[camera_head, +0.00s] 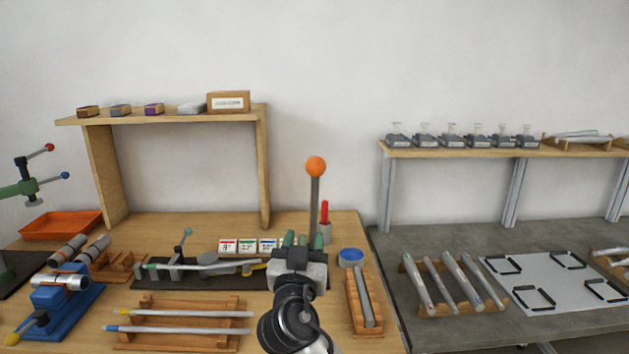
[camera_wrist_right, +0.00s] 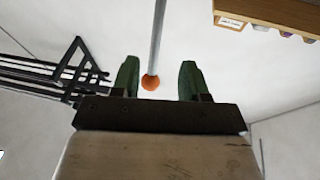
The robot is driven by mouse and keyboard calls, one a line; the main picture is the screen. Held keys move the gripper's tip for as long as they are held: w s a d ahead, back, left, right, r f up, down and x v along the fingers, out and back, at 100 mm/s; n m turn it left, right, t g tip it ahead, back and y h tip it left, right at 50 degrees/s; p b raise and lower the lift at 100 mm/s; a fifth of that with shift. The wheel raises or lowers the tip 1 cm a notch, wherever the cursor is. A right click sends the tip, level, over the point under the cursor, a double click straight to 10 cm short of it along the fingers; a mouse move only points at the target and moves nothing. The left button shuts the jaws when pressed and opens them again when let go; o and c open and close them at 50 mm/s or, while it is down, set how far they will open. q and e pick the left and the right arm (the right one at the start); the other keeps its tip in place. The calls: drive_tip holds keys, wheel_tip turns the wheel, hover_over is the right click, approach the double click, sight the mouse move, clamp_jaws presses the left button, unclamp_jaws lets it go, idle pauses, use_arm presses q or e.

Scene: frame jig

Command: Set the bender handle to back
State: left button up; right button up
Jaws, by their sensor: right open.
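The bender handle appears to be the tall grey lever topped by an orange ball (camera_head: 315,166). It stands nearly upright at the right part of the wooden bench. Its lower end is hidden behind my right gripper (camera_head: 296,239). In the head view the gripper's green fingers sit well below the ball. In the right wrist view the orange ball (camera_wrist_right: 150,83) and its rod show between the two parted fingers (camera_wrist_right: 157,75). The gripper is open and holds nothing; how far the ball is from the fingers is unclear. My left gripper is out of view.
A black fixture with a bent tube (camera_head: 205,266) lies left of my gripper. A red-topped item (camera_head: 324,213) stands close beside the lever. A blue round container (camera_head: 351,257) and a wooden tray (camera_head: 354,311) are to the right. A wooden shelf (camera_head: 160,115) stands behind.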

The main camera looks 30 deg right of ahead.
drive_tip(key=m+h, duration=0.1)
drive_tip(key=h, duration=0.1)
approach(315, 185)
drive_tip(key=p+x, duration=0.4)
drive_tip(key=x, duration=0.6)
drive_tip(key=shift+a+r, duration=0.1)
drive_tip(key=shift+w+d+r+t+y, duration=0.1)
drive_tip(key=shift+w+d+t+y, duration=0.2)
drive_tip(key=shift+w+d, duration=0.05)
clamp_jaws()
